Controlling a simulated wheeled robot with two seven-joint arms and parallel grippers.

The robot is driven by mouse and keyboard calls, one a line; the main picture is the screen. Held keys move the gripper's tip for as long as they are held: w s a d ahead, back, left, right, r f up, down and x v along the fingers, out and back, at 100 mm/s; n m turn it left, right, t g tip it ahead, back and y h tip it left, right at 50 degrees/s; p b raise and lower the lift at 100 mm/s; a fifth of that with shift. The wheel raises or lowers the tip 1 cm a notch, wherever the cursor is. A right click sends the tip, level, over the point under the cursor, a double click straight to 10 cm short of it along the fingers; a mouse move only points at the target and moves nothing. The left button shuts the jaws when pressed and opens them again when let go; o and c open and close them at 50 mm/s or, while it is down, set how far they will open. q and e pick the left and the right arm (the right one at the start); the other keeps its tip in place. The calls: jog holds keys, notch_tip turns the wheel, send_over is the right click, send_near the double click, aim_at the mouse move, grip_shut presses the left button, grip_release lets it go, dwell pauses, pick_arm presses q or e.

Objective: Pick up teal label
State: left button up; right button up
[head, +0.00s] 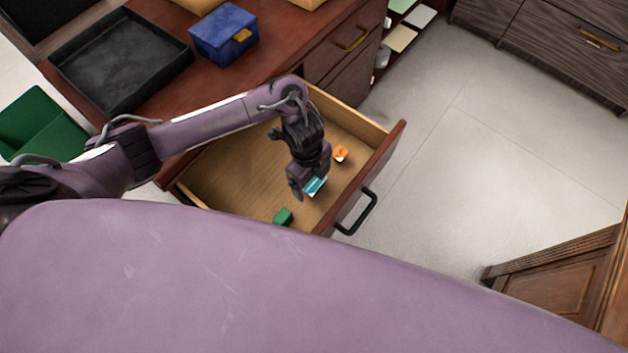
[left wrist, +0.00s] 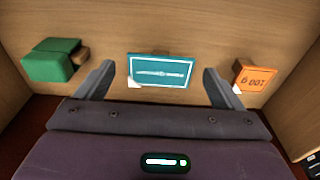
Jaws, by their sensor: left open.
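The teal label (head: 315,185) lies in the open wooden drawer, partly hidden by my left gripper (head: 309,191) in the head view. In the left wrist view the teal label (left wrist: 161,71) is a flat teal rectangle with white markings and a pale corner. My left gripper (left wrist: 160,88) is open, with one finger on each side of the label and a gap to both. The fingers do not grip it. My right gripper is not in view.
A green block (head: 283,216) and an orange label (head: 341,153) lie in the drawer (head: 220,180) on either side. The drawer's walls surround my gripper. A blue box (head: 224,36) and a black tray (head: 118,62) stand on the desk.

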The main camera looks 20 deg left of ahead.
pick_arm(q)
jog(key=shift+c, duration=0.3)
jog(key=c, duration=1)
